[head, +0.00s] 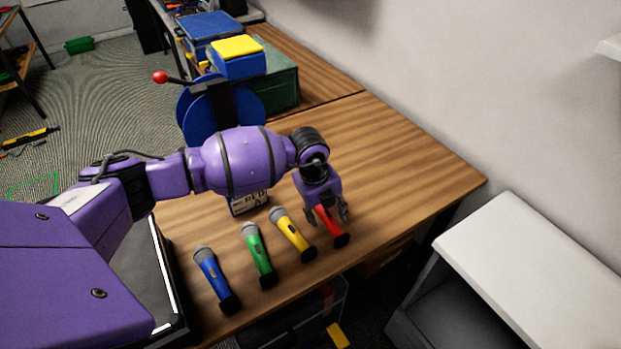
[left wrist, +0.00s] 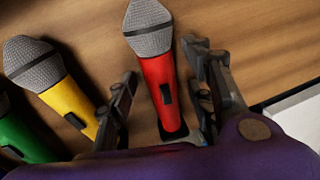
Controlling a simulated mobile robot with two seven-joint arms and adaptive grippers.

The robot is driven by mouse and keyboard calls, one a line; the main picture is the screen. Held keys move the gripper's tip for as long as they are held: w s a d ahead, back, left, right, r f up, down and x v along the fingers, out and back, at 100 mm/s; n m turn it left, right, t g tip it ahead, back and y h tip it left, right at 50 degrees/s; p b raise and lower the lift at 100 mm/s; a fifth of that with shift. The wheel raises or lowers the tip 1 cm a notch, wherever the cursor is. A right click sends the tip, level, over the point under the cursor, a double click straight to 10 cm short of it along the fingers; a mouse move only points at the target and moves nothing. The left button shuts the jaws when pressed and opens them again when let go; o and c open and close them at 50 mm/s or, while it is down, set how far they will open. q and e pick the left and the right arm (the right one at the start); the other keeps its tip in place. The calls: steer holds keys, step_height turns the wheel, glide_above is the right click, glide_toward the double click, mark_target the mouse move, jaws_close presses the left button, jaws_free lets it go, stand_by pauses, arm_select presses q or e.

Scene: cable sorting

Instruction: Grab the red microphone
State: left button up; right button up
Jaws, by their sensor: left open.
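The red microphone (head: 329,224) lies on the wooden table, last on the right in a row of microphones. In the left wrist view the red microphone (left wrist: 159,82) shows its grey mesh head at the top and a dark switch on its body. My left gripper (head: 327,214) is above it. In the left wrist view the open fingers of my left gripper (left wrist: 163,88) stand on either side of the red body, with nothing clamped. In the head view the gripper hides the microphone's head. My right gripper is not in view.
A yellow microphone (head: 291,234) lies just left of the red one, close to a finger. Green (head: 258,252) and blue (head: 212,277) microphones lie further left. Blue and green boxes (head: 283,85) stand at the back. The table's right side is clear.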

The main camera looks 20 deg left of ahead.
arm_select(q)
steer(key=shift+w+r, duration=0.1)
steer(key=shift+r, duration=0.1)
jaws_close()
